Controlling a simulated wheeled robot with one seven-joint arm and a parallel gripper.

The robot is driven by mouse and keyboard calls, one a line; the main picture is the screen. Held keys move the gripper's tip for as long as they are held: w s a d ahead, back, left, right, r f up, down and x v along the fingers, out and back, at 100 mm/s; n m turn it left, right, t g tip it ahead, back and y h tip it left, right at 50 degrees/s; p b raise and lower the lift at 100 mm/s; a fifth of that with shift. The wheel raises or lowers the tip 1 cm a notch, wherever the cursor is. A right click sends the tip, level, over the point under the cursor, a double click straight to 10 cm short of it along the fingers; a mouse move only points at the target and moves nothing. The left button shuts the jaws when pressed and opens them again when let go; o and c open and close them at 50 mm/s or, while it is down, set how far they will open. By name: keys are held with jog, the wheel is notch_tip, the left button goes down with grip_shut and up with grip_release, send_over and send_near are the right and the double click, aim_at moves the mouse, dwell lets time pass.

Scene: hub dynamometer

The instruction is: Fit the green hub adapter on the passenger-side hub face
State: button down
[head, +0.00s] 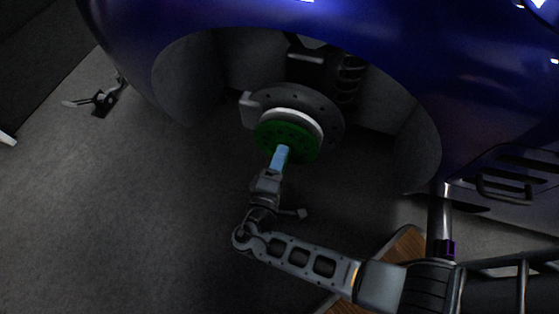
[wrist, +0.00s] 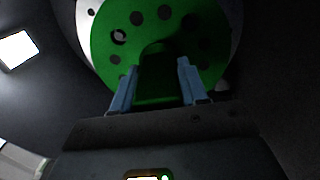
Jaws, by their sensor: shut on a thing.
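The green hub adapter (head: 272,142) is a round disc with several holes. In the head view it sits in front of the pale hub face (head: 312,121), inside the blue car's wheel arch. In the wrist view the adapter (wrist: 107,45) fills the top middle, with a pale rim (wrist: 88,12) partly showing behind it. My gripper (wrist: 155,75) has its blue fingers shut on a green grip part at the adapter's middle. In the head view my gripper (head: 281,153) reaches the disc from below. I cannot tell whether the adapter touches the hub face or whether the holes line up.
A dark brake disc (head: 331,109) with a light caliper (head: 249,110) is behind the hub. The blue fender (head: 330,22) arches close above. A floor stand (head: 104,101) is at the left. A wooden surface (head: 404,246) lies beneath my arm.

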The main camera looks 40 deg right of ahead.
jog(key=shift+x, duration=1.45)
jog(key=c, duration=0.5)
grip_release()
jog(key=shift+f, duration=0.1)
jog(key=v, duration=0.7)
jog(key=shift+s+a+p, duration=0.2)
jog(key=shift+a+p, duration=0.15)
jog(key=shift+p, duration=0.1)
